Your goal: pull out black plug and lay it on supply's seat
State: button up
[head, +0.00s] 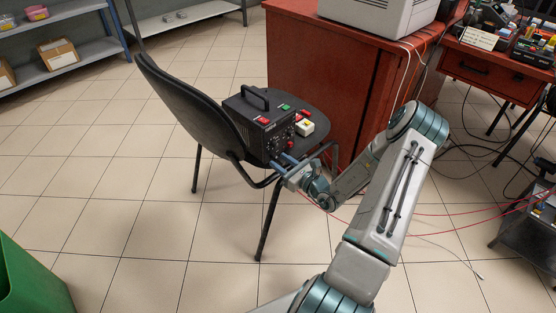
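The black power supply (258,122), a box with a carrying handle on top, stands on the seat of a black chair (199,118). My gripper (277,161) reaches in from the lower right, its fingers close to the lower front of the supply. I cannot make out the black plug; the fingers and the dark front panel hide it or blend with it. Two fingers show side by side, but whether they are open or shut on something is too small to tell. The chair seat (314,109) shows to the right of the supply.
A small white box with red and yellow parts (304,127) sits on the seat beside the supply. A red cabinet (325,70) stands behind it. Thin red cables (460,215) run across the floor to the right. A green bin (30,285) is at lower left.

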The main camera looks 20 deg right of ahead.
aim_at(284, 164)
dwell(0.8)
grip_shut()
jog(key=shift+s, duration=0.1)
jog(key=shift+p+v, duration=1)
jog(key=shift+v, duration=1.95)
